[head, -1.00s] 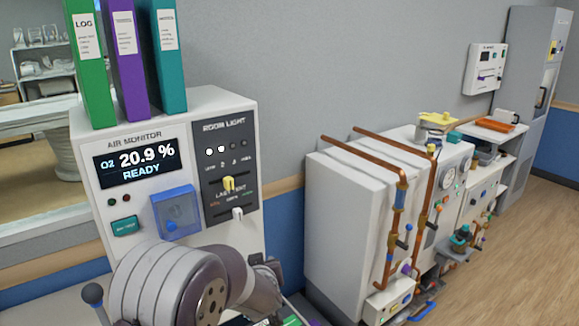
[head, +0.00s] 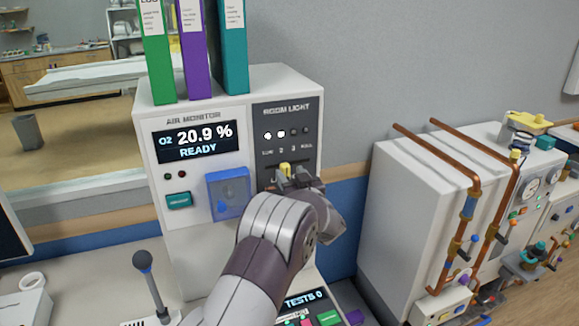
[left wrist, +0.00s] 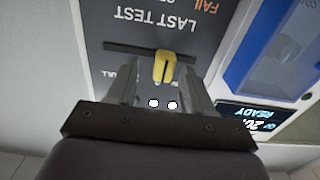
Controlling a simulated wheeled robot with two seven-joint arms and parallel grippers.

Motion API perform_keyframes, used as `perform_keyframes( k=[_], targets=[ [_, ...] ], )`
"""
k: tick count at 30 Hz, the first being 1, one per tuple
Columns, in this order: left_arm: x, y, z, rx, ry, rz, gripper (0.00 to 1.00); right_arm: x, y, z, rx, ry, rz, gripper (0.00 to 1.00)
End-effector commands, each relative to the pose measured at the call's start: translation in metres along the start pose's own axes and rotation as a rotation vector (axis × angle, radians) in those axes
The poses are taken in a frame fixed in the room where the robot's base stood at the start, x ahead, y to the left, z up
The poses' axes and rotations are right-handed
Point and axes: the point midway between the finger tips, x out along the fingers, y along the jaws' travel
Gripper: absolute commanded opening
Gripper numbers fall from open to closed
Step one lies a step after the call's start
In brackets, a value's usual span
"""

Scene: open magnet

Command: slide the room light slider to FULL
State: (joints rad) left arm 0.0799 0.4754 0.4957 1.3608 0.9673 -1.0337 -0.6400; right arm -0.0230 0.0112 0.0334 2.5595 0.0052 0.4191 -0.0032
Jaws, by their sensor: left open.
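The room light slider has a yellow knob (head: 284,169) in a horizontal slot on the dark ROOM LIGHT panel (head: 297,110). It stands near the 2 mark, between LOW and FULL, with two white lamps lit above. My left gripper (head: 291,180) is at the panel, just below and in front of the knob. In the left wrist view, which is upside down, the open fingers (left wrist: 164,80) stand on either side of the yellow knob (left wrist: 165,66), with gaps visible. Contact cannot be told. My right gripper is out of view.
A blue-covered button (head: 228,193) sits left of the slider. Binders (head: 194,50) stand on top of the air monitor (head: 150,120). A white cabinet with copper pipes (head: 470,210) stands to the right.

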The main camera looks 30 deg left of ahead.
Motion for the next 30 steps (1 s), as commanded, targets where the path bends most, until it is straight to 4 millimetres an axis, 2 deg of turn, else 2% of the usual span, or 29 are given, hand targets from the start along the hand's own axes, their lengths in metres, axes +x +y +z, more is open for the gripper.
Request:
perform_keyframes(
  k=[3, 6, 14, 16, 19, 20, 30],
  targets=[
    [0.015, 0.000, -0.002, -0.001, 0.000, -0.001, 0.51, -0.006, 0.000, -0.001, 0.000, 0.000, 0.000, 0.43],
    [0.021, 0.001, -0.001, -0.001, 0.000, 0.001, 0.51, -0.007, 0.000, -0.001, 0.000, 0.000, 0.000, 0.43],
    [0.023, 0.001, 0.000, -0.001, 0.000, 0.002, 0.51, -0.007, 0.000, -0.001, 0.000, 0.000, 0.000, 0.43],
    [0.023, 0.001, 0.000, -0.001, 0.000, 0.002, 0.35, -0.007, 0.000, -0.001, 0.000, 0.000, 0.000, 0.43],
    [0.022, 0.001, 0.000, -0.001, 0.000, 0.002, 0.02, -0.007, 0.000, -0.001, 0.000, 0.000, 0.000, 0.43],
    [0.022, 0.001, 0.000, -0.001, 0.000, 0.002, 0.00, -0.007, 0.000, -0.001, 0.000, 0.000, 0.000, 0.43],
    [0.023, 0.006, -0.002, -0.003, 0.002, 0.002, 0.00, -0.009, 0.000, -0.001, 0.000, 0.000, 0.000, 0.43]
  ],
)
